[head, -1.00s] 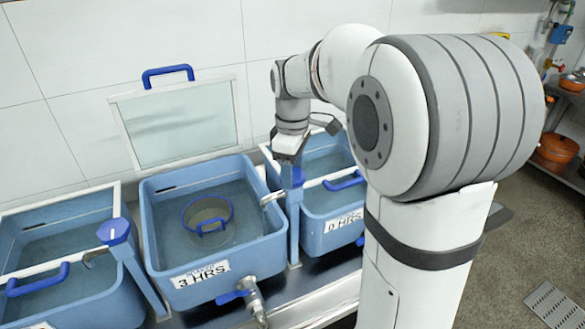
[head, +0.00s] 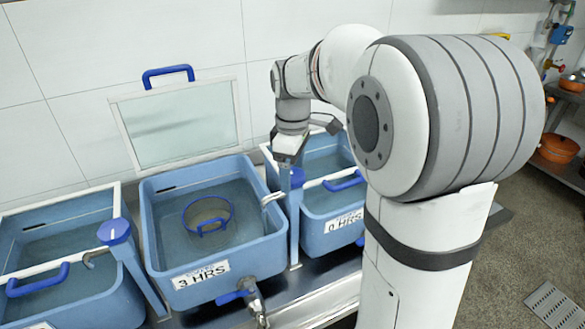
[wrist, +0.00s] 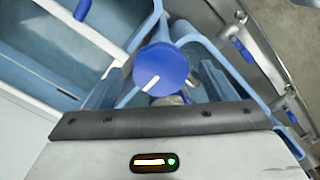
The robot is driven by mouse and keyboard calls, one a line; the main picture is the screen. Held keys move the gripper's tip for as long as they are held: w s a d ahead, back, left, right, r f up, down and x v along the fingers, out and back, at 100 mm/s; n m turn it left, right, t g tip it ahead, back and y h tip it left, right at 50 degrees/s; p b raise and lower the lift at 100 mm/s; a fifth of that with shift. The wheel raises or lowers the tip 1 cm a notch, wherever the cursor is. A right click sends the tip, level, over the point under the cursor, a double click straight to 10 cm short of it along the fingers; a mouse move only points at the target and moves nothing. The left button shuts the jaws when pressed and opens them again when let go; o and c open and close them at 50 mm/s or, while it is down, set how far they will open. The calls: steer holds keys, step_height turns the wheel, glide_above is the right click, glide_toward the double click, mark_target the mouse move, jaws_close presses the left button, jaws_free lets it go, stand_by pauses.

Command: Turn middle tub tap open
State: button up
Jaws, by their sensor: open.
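The middle tub (head: 215,260) is blue, holds water and has a "3 HRS" label on its front. A post at its right carries a round blue tap knob (wrist: 160,70) with a white line, seen from above in the wrist view. The tap's metal spout (head: 272,198) points over the middle tub. My gripper (head: 289,165) is open and points down at this knob.
A left tub (head: 70,300) and a right tub (head: 325,235) stand on either side. A matching blue knob (head: 114,231) tops the left post. A blue-handled drain valve (head: 236,296) sticks out in front. A raised lid (head: 177,125) stands behind the middle tub.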

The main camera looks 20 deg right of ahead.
mark_target(292, 175)
step_height(292, 175, up, 8)
steer(key=shift+f, duration=0.1)
stand_by(0.4)
steer(key=s+f+m+t, duration=0.1)
steer(key=s+f+m, duration=0.4)
steer(key=s, duration=0.5)
steer(key=s+f+m+t, duration=0.2)
steer(key=s+f+m, duration=0.3)
steer(key=s, duration=0.5)
steer(key=shift+f+m, duration=0.35)
steer(key=shift+m, duration=0.35)
